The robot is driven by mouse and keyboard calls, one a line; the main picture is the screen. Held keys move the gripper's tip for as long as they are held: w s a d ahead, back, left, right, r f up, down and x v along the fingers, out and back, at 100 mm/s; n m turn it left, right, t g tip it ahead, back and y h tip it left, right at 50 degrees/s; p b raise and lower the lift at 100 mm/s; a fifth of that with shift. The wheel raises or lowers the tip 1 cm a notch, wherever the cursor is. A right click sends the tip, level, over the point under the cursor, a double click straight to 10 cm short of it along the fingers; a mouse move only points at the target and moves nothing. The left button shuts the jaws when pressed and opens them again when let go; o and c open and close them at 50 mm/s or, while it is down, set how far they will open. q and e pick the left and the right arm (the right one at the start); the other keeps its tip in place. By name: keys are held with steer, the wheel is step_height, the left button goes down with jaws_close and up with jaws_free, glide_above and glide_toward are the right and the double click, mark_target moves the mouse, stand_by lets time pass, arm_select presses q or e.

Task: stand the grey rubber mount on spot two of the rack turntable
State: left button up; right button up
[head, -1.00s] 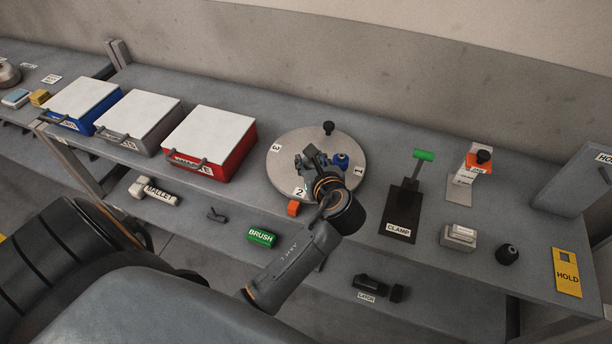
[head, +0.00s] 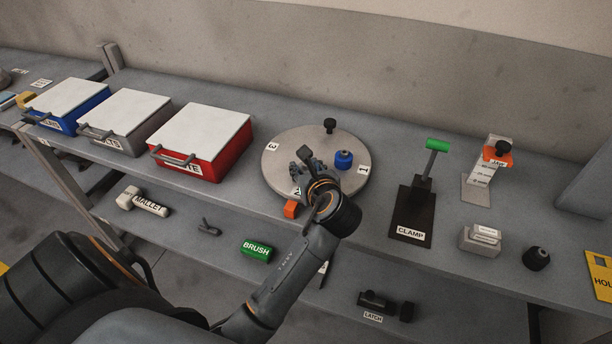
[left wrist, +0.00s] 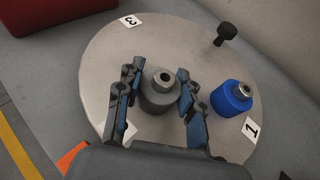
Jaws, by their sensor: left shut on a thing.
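The grey rubber mount (left wrist: 159,91) is between the fingers of my left gripper (left wrist: 157,100) in the left wrist view, upright, over the turntable near a label that my finger partly covers. My left gripper (head: 308,161) is shut on it; in the head view the gripper and arm hide the mount. The round rack turntable (head: 283,148) carries labels 3 and 1 in plain sight. A blue mount (head: 343,160) stands by label 1; it also shows in the left wrist view (left wrist: 231,97). I cannot tell whether the grey mount touches the plate. My right gripper is not in view.
A black knob (head: 330,125) stands at the turntable's back edge, and an orange block (head: 291,210) is at its front. A red bin (head: 205,150) stands to the left. A clamp (head: 412,213) with a green handle stands to the right.

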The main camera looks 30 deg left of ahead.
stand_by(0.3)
arm_select(q)
steer(key=o, duration=1.2)
steer(key=shift+f, duration=0.1)
steer(key=shift+c, duration=0.2)
steer(key=shift+s+d+r, duration=0.15)
steer(key=shift+r, duration=0.05)
steer(key=v, duration=1.1)
steer(key=shift+s+d+r+p, duration=0.15)
steer(key=shift+d+p, duration=0.05)
steer(key=shift+p, duration=0.2)
